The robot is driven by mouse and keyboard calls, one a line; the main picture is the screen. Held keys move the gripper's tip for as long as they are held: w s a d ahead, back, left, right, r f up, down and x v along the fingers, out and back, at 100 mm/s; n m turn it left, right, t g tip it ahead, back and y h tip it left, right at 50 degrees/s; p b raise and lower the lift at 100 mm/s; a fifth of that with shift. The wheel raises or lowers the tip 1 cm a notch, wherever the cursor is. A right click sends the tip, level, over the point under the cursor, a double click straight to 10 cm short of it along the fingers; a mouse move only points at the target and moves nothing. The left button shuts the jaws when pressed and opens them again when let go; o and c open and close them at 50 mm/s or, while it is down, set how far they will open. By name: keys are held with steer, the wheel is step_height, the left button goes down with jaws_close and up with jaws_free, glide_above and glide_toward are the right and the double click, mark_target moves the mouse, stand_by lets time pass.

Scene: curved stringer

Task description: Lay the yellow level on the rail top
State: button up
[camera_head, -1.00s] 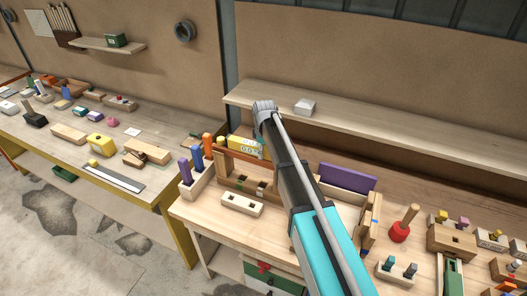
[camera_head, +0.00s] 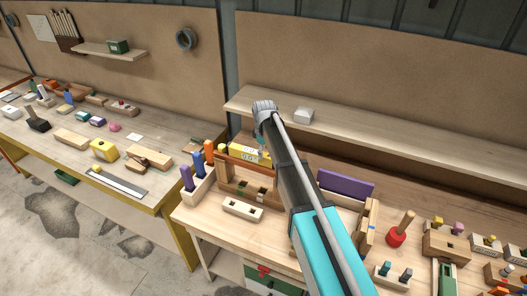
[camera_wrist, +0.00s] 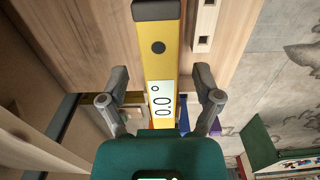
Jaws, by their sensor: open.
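The yellow level (camera_head: 243,153) lies along the orange-brown rail (camera_head: 238,160) in the head view; its display reads 0.0. Whether its whole underside touches the rail cannot be told. In the wrist view the level (camera_wrist: 159,65) runs up the picture, with a dark end cap at the top. My gripper (camera_wrist: 162,75) is open, with one finger on each side of the level and a visible gap at both. In the head view my arm hides most of the gripper and the level's right end.
A pale block with holes (camera_head: 242,209) lies in front of the rail stand. A holder with purple, blue and orange handles (camera_head: 197,187) stands at its left. A purple panel (camera_head: 345,184) stands at the right. A shelf (camera_head: 390,133) runs behind.

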step_height(320, 180, up, 8)
steer(key=p, duration=0.7)
stand_by(0.8)
steer(key=s+d+m, duration=1.4)
steer(key=s+d, duration=0.8)
steer(key=s, duration=0.4)
steer(key=shift+d, duration=0.4)
